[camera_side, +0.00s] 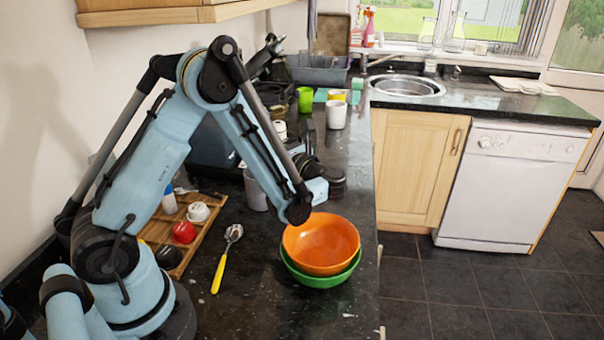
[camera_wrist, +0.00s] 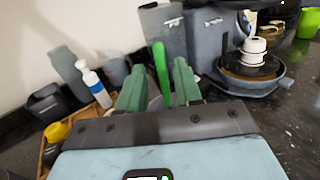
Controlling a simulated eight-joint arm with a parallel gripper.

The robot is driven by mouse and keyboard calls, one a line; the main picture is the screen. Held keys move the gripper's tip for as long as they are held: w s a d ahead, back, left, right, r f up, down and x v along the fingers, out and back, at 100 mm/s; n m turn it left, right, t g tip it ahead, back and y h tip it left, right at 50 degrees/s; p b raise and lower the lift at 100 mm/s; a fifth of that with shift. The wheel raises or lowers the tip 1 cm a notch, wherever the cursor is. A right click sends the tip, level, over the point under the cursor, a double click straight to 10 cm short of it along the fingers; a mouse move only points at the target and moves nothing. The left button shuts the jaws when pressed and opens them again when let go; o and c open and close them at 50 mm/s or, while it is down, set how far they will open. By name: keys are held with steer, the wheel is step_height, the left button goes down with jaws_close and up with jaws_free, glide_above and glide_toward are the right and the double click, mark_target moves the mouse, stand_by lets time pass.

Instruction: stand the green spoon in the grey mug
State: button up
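The green spoon (camera_wrist: 161,70) shows in the wrist view as a long bright green strip between my fingers; its other end is hidden. My gripper (camera_wrist: 160,75) is open around it, with narrow gaps visible on both sides. In the side view my arm hides the spoon, and my fingers cannot be made out. The grey mug (camera_side: 256,191) stands on the counter left of my wrist, partly covered by my arm.
An orange bowl (camera_side: 321,243) sits in a green bowl (camera_side: 322,278) at the counter's front edge. A spoon with a yellow handle (camera_side: 219,271) lies left of them. A wooden tray (camera_side: 182,241) holds several small items. A white mug (camera_side: 336,116) and green cup (camera_side: 305,99) stand farther back.

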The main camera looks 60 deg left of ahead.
steer(key=shift+d, duration=0.15)
steer(key=d, duration=0.3)
steer(key=w+d, duration=0.1)
steer(key=d, duration=0.3)
steer(key=shift+w, duration=0.2)
stand_by(0.6)
steer(key=shift+s+d+r+n+t+h, duration=0.1)
steer(key=shift+s+d+n+t+h, duration=0.9)
steer(key=shift+d+n+t+h, duration=1.3)
steer(key=shift+s+d+r+n+t+h, duration=0.15)
steer(key=shift+s+d+n+t+h, duration=0.95)
steer(key=shift+n+h, duration=2.2)
steer(key=shift+s+d+r+n+t+h, duration=0.1)
steer(key=shift+s+d+n+t+h, duration=0.8)
steer(key=shift+d+n+t+h, duration=1.8)
steer(key=shift+a+m+g+h, duration=0.3)
steer(key=shift+a+g+h, duration=0.2)
steer(key=shift+a+g, duration=0.35)
